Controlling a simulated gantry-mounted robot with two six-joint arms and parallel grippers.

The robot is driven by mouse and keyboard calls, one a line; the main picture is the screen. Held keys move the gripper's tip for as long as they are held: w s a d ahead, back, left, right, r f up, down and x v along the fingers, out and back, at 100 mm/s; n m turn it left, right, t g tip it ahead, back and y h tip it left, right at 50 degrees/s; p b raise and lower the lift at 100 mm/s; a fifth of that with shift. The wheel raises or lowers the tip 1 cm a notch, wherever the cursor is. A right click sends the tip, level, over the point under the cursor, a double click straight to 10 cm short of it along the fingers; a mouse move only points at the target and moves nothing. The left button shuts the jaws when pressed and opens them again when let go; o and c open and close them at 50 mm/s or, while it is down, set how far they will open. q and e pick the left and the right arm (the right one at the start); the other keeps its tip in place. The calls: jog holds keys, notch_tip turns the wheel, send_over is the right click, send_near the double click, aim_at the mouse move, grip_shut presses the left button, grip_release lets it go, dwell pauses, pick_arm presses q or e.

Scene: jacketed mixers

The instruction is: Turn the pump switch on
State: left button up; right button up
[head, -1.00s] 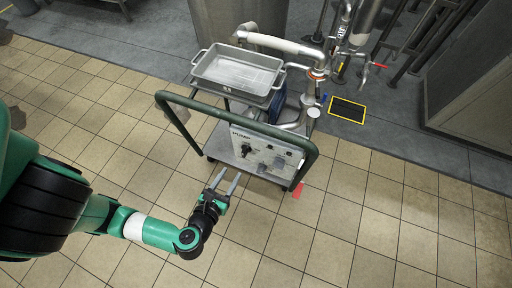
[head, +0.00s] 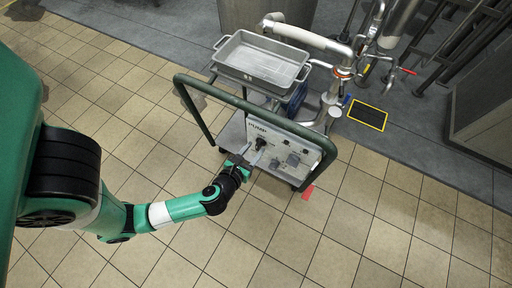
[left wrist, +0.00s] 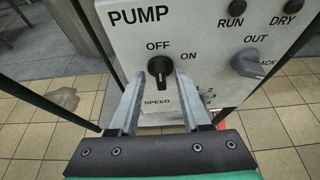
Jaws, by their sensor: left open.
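The pump switch (left wrist: 159,68) is a black rotary knob on the white pump panel (left wrist: 205,30), below OFF and left of ON. Its pointer is near vertical, toward OFF. My left gripper (left wrist: 151,82) is open, with one finger on each side of the knob in the left wrist view. I cannot tell whether the fingers touch it. In the head view the left gripper (head: 250,155) is at the panel front, and the knob (head: 261,143) shows just beyond it. My right gripper is not in view.
A grey OUT/BACK knob (left wrist: 246,62) sits right of the switch, with RUN and DRY lamps above. The cart's green handle frame (head: 250,105) arches around the panel. A metal tray (head: 262,62) sits on the cart, with pipes to its right.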

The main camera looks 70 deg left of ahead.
pick_arm(q)
jog(key=shift+x, duration=1)
grip_shut()
